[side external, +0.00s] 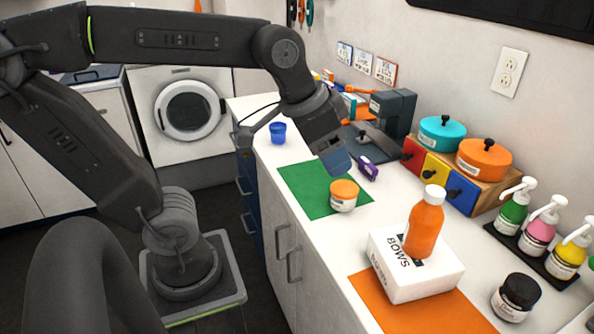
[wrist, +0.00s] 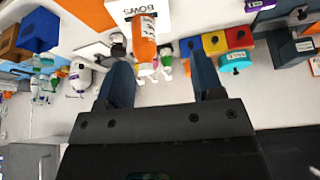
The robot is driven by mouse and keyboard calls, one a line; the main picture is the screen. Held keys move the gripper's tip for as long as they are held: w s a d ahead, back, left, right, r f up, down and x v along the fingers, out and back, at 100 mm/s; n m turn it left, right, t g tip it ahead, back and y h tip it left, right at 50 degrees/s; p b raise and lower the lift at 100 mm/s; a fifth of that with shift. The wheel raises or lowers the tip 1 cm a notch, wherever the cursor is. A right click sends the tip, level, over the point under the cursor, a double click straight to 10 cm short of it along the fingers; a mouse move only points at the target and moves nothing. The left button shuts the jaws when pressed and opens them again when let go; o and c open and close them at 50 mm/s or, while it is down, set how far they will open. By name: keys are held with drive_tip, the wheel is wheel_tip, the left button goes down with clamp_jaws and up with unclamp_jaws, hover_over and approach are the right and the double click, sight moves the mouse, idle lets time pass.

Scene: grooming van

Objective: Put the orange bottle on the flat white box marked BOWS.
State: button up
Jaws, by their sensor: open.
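The orange bottle (side external: 425,228), with a white cap, stands upright on top of the flat white box marked BOWS (side external: 408,277). The box lies on an orange mat on the counter. My gripper (side external: 340,166) is open and empty, above the green mat and apart from the bottle, to its left in the side view. In the wrist view my gripper (wrist: 160,72) has its two fingers spread. Beyond them show the orange bottle (wrist: 144,40) and part of the white box (wrist: 175,12). Nothing is between the pads.
A white jar with an orange lid (side external: 344,195) stands on the green mat (side external: 300,188) below my gripper. A purple item (side external: 368,168) lies close by. Pump bottles (side external: 538,222), a dark-lidded jar (side external: 515,298) and coloured drawers with pots (side external: 466,190) stand to the right.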

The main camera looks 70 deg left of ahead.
drive_tip(key=s+a+f+n, duration=0.1)
drive_tip(key=s+a+f, duration=0.1)
drive_tip(key=s+f, duration=0.2)
drive_tip(key=shift+s+n+y, duration=0.4)
drive_tip(key=shift+s, duration=0.3)
